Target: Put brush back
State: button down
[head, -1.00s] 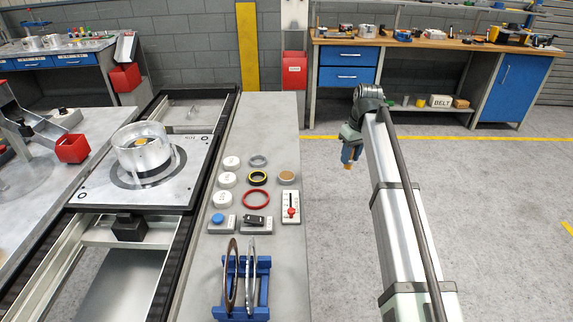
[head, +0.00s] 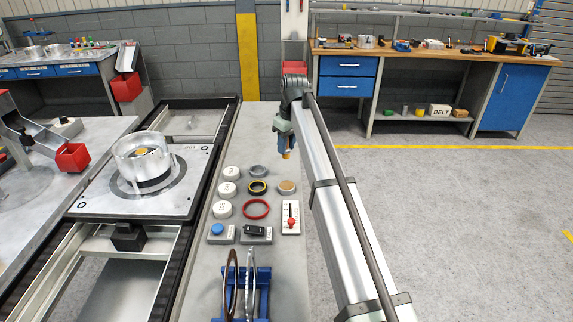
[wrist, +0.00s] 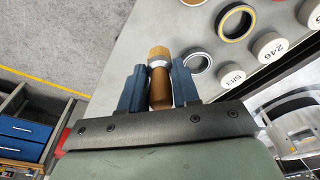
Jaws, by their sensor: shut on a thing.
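The brush (wrist: 159,80) has an orange-brown handle, a pale metal band and a tan tip. In the wrist view it stands between the two blue fingers of my gripper (wrist: 159,85), which is shut on it. In the head view my gripper (head: 287,147) hangs above the far right part of the grey bench, with the orange end of the brush (head: 287,155) just showing below the fingers. The brush appears clear of the bench top.
A pallet (head: 100,204) with a clear cylinder stands left.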

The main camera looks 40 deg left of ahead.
aim_at(287, 157)
jog(key=shift+f, duration=3.45)
jog(key=shift+f, duration=0.15)
jog(key=c, duration=0.8)
grip_release()
jog(key=r, duration=0.4)
jog(key=d+r, duration=0.1)
jog(key=r, duration=0.3)
jog(key=d+r, duration=0.1)
jog(key=r, duration=0.3)
jog(key=shift+r, duration=0.1)
